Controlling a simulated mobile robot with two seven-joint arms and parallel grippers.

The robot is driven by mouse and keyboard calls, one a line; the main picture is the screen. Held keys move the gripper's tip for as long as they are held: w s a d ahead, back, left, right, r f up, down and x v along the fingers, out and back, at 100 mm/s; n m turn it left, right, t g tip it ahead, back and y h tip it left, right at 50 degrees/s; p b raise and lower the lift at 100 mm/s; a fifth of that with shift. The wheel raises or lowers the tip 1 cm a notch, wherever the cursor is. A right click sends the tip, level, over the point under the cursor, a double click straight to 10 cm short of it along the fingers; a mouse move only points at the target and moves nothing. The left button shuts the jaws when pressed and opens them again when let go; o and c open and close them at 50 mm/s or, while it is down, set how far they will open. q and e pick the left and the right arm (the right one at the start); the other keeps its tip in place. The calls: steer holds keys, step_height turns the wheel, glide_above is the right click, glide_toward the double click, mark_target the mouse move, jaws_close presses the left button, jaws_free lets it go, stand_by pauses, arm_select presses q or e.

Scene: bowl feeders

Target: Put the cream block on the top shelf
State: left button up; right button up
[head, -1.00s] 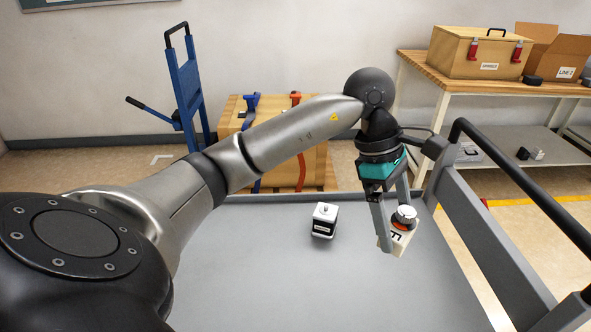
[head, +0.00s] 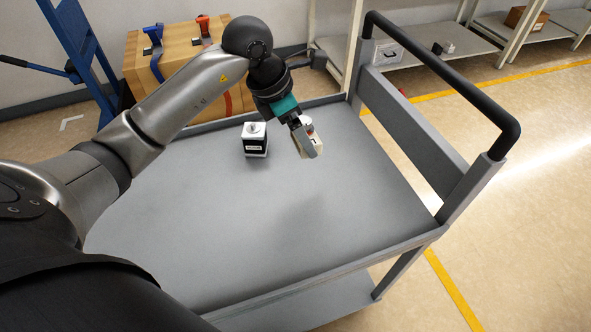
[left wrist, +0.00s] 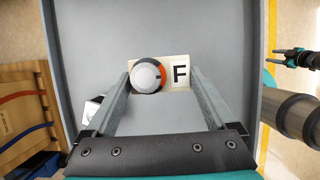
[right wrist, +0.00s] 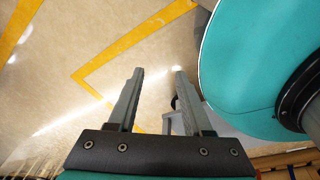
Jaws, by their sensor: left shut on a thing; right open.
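The cream block (head: 318,147) is held in my left gripper (head: 306,138) over the far part of the grey cart's top shelf (head: 210,210). In the left wrist view the cream block (left wrist: 180,85) shows a black letter F and a round grey knob with an orange part. The left fingers stand at its two ends, shut on it. I cannot tell whether its underside touches the shelf. My right gripper (right wrist: 158,72) is open and empty in the right wrist view, with the floor behind it. It is not visible in the head view.
A black and white block (head: 255,139) with a knob stands on the cart, left of the cream block. The cart's handle rail (head: 450,80) rises at the right. A lower shelf (head: 300,312) shows below. The middle and near part of the top are clear.

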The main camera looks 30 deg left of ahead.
mark_target(296, 144)
arm_select(q)
step_height(296, 144, down, 5)
steer(key=shift+f+b, duration=0.15)
steer(key=shift+b, duration=0.45)
step_height(296, 144, down, 3)
steer(key=shift+r+b, duration=0.2)
steer(key=shift+b, duration=0.1)
steer(key=shift+f+b, duration=0.65)
steer(key=shift+f, duration=1.8)
arm_select(e)
steer(key=w+a+r, duration=0.1)
steer(key=w+a, duration=0.1)
steer(key=w, duration=0.5)
steer(key=shift+w+a+r, duration=0.2)
steer(key=shift+w+a, duration=0.05)
steer(key=shift+a, duration=0.05)
arm_select(q)
steer(key=shift+f, duration=0.1)
steer(key=o, duration=1.2)
steer(key=shift+o, duration=0.3)
arm_select(e)
steer(key=shift+w+r, duration=0.1)
steer(key=shift+w, duration=0.05)
